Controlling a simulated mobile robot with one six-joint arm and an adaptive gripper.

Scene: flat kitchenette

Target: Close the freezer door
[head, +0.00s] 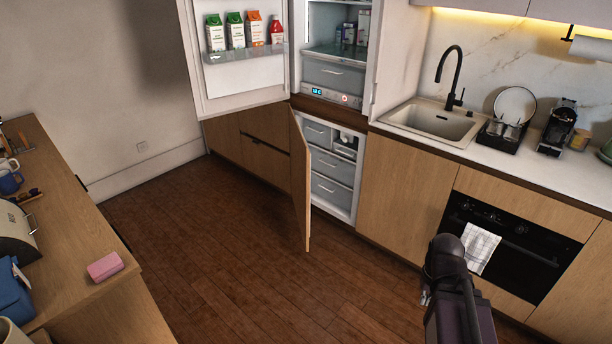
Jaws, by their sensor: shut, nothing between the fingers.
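The freezer door (302,185) is a wood-fronted panel under the fridge. It stands open, swung out into the room on its left-hand hinge side, and I see it nearly edge-on. The freezer compartment (357,205) behind it is exposed, with grey drawers (332,165) inside and a small ice section at the upper right. A dark part of my arm rises at the lower right, well apart from the door.
The upper fridge door (240,85) is also open, with cartons and a red bottle on its shelf. A wooden counter (75,235) with a pink sponge (105,267) runs along the left. The sink and oven (512,245) are at right. The wooden floor (230,260) is clear.

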